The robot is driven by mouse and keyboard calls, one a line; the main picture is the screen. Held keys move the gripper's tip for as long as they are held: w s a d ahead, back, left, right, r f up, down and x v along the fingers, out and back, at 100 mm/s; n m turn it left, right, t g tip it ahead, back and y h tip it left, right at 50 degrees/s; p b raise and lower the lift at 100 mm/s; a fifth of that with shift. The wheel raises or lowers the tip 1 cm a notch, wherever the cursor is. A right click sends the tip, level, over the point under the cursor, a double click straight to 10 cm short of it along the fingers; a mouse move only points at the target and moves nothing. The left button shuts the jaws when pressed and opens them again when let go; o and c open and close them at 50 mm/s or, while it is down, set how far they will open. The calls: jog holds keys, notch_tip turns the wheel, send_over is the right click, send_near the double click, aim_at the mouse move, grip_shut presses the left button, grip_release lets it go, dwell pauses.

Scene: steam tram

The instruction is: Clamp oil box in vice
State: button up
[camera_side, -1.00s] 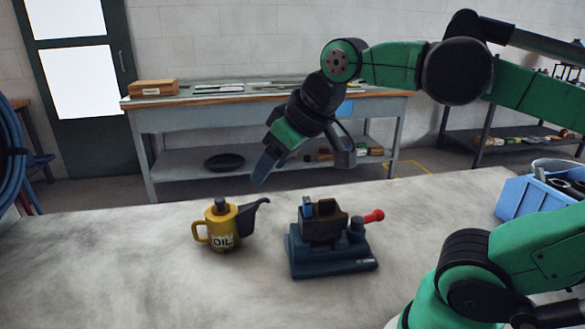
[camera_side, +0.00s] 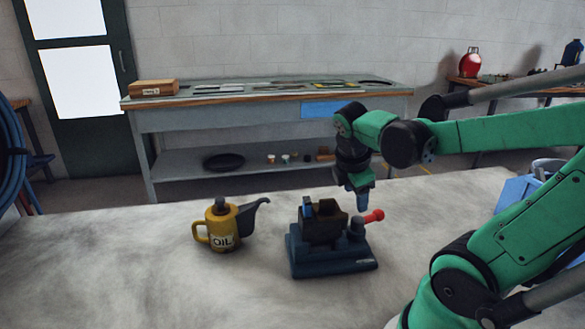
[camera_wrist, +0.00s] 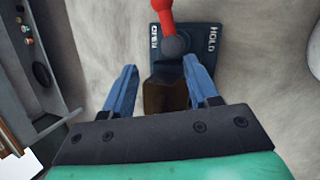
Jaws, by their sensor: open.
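The dark blue vice (camera_side: 332,262) stands on the pale bench top, with a dark brown block, seemingly the oil box (camera_side: 326,229), seated in its top. Its lever has a red knob (camera_side: 374,215) at the right. My gripper (camera_side: 362,205) points down just behind and above the lever. In the wrist view my gripper (camera_wrist: 160,82) is open, its two blue fingers apart with nothing held. The brown box (camera_wrist: 165,98) shows between them, and the red handle (camera_wrist: 162,12) lies beyond. The vice plate (camera_wrist: 197,40) has "HOLD" on its right; the left label is unclear.
A yellow oil can (camera_side: 221,232) with a dark spout stands left of the vice. A blue bin (camera_side: 513,192) is at the right, partly behind my arm. The bench front is clear. A workbench (camera_side: 230,92) stands behind.

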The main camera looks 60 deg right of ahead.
aim_at(369, 216)
jog(key=shift+s+d+f+n+g, duration=0.5)
jog(key=shift+s+d, duration=0.15)
jog(key=shift+s, duration=0.2)
jog(key=shift+x, duration=2.75)
jog(key=shift+c, duration=0.2)
grip_shut()
